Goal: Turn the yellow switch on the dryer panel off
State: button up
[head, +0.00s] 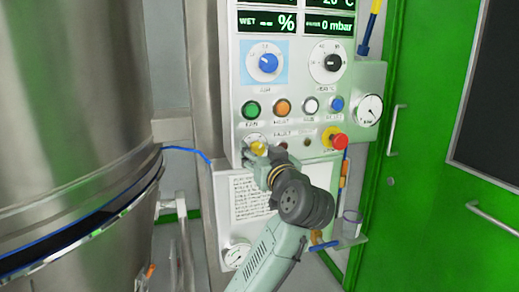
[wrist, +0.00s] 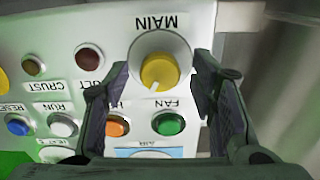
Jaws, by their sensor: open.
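The yellow switch (wrist: 160,71) is a round knob on a silver ring, beside the label MAIN, in the upside-down wrist view. A white mark on it points down and slightly left there. In the head view the yellow switch (head: 258,148) is at the lower left of the dryer panel (head: 310,95), partly hidden by my gripper. My gripper (head: 264,158) is open, with its fingers on either side of the switch. In the wrist view small gaps show between the fingers and the knob, and I see no clear contact.
Green (head: 251,110), orange (head: 282,107), white and blue buttons sit above the switch. A red emergency knob (head: 334,140) is to the right. A steel vessel (head: 75,110) stands at left, a green door (head: 440,150) at right. A gauge (head: 370,108) juts beside the panel.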

jog(key=shift+w, duration=0.1)
jog(key=shift+c, duration=0.5)
jog(key=c, duration=1)
